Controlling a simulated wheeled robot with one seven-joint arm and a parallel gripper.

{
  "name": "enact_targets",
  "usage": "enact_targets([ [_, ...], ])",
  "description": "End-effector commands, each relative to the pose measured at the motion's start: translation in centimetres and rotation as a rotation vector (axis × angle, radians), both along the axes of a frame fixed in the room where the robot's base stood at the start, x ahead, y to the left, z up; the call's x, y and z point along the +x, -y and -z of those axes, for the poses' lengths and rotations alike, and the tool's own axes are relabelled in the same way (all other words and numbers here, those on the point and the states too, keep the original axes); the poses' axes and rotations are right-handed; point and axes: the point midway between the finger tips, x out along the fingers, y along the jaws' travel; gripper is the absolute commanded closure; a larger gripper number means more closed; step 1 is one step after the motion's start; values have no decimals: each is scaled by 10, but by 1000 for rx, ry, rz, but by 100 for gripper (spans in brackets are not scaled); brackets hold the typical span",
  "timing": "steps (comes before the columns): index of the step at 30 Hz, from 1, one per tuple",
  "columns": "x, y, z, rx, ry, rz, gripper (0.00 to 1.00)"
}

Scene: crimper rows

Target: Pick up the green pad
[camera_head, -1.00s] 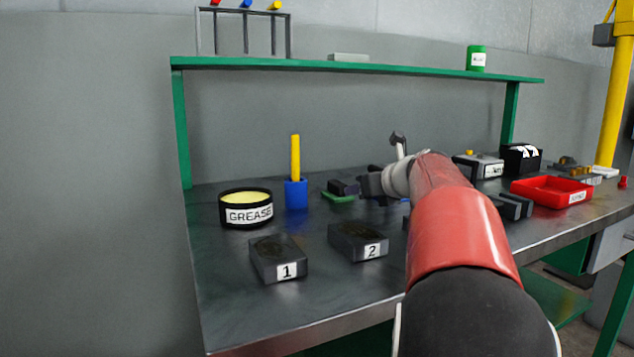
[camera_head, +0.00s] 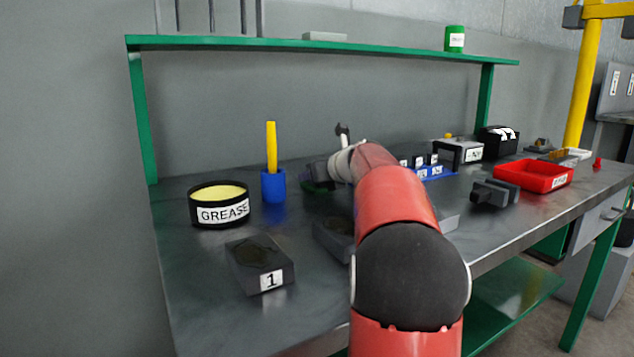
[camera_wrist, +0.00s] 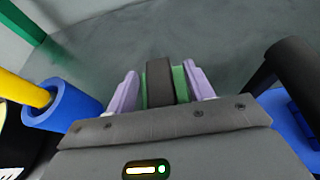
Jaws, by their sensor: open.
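The green pad (camera_wrist: 181,84) lies on the bench top. In the wrist view, a dark block (camera_wrist: 160,82) stands over its middle, and green shows on both sides of it. My gripper (camera_wrist: 162,90) is open, with one pale purple finger on each side of the pad and block. I cannot tell whether either finger touches them. In the head view, only a small green edge of the pad (camera_head: 318,188) shows beneath my gripper (camera_head: 316,176), right of the blue cup; my arm hides the rest.
A blue cup (camera_head: 273,187) with a yellow stick (camera_head: 271,147) stands close on the left, beside the grease tin (camera_head: 219,210). Block 1 (camera_head: 259,263) is nearer. A blue rack (camera_head: 435,173) and red tray (camera_head: 533,176) are to the right. A green shelf (camera_head: 320,43) runs above.

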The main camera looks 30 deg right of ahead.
Motion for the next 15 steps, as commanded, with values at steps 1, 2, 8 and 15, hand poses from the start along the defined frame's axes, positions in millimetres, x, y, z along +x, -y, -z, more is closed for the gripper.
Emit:
enact_targets([
  [1, 1, 0, 0, 0, 0, 0, 47],
  [2, 1, 0, 0, 0, 0, 0, 47],
  [8, 1, 0, 0, 0, 0, 0, 54],
  [15, 1, 0, 0, 0, 0, 0, 85],
])
